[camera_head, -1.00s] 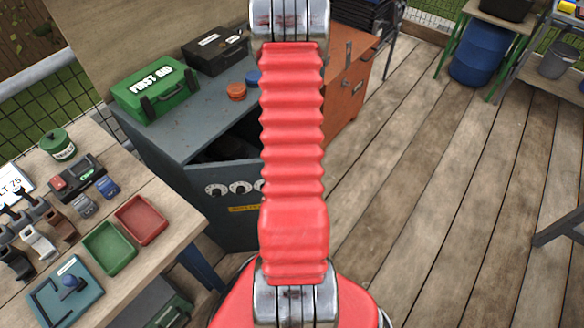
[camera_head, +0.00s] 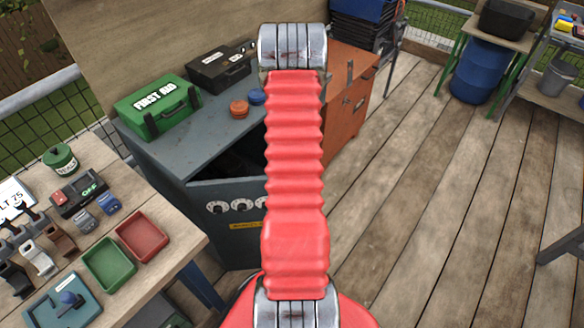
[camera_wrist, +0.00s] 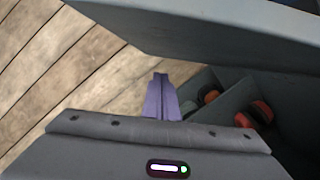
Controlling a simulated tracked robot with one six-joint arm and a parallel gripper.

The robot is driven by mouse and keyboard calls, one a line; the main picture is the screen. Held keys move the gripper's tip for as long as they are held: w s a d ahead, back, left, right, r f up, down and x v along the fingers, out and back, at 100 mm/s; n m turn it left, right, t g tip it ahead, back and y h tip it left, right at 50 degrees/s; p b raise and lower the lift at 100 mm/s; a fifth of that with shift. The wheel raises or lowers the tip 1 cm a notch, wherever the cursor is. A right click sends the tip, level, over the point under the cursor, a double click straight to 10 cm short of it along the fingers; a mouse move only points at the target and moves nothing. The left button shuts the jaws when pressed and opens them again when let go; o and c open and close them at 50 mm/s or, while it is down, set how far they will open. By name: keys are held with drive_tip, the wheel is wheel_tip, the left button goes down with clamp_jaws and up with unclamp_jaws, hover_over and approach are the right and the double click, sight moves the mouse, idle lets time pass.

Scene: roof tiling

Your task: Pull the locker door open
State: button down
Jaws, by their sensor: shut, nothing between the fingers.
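The locker (camera_head: 165,140) is a blue-grey cabinet left of my arm in the head view. Its door (camera_head: 222,222), with round dials and a yellow label, stands partly open, with a dark gap behind its top edge. My red arm hides the door's right part and my gripper there. In the wrist view my purple gripper fingers (camera_wrist: 160,80) are together and empty. A blue-grey panel (camera_wrist: 200,30) lies beyond them, and an open interior (camera_wrist: 230,95) with orange and red items is to their right. I cannot tell whether the fingers touch the locker.
A green first aid box (camera_head: 157,105), a black case (camera_head: 218,67) and two small round items stand on the locker's top. An orange cabinet (camera_head: 345,100) is behind my arm. A workbench (camera_head: 165,265) with trays is at left. The plank floor (camera_head: 440,200) at right is mostly clear.

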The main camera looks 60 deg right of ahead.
drive_tip(key=shift+s+a+r, duration=0.1)
drive_tip(key=shift+s+a, duration=0.5)
drive_tip(key=shift+a, duration=0.2)
drive_tip(key=shift+s+a, duration=0.55)
drive_tip(key=shift+a, duration=0.25)
